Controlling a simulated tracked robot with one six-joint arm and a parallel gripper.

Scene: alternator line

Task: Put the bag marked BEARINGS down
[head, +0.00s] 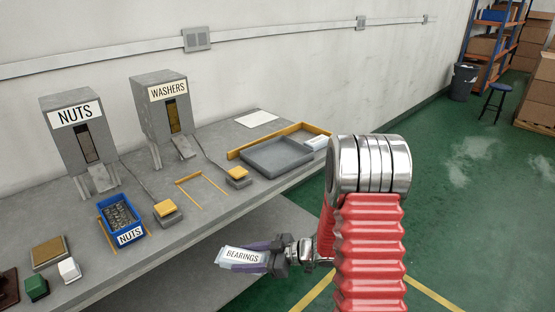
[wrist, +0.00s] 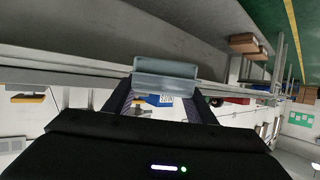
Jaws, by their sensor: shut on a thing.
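The bag marked BEARINGS (head: 240,256) is pale grey-white, with its label facing up in the head view. My gripper (head: 247,258) is shut on it, one dark finger along each side. In the head view the bag is in front of the bench's front edge, with the lower shelf behind it. In the wrist view the bag (wrist: 166,73) is a pale grey-blue packet between the fingertips (wrist: 165,95). No surface is seen touching it.
The bench (head: 240,137) carries NUTS (head: 78,128) and WASHERS (head: 163,103) dispensers, a blue NUTS bin (head: 131,236), an empty yellow-outlined space (head: 203,178), and a grey tray (head: 277,157) inside a yellow edge. A lower shelf (head: 200,292) lies beneath. Green floor is open to the right.

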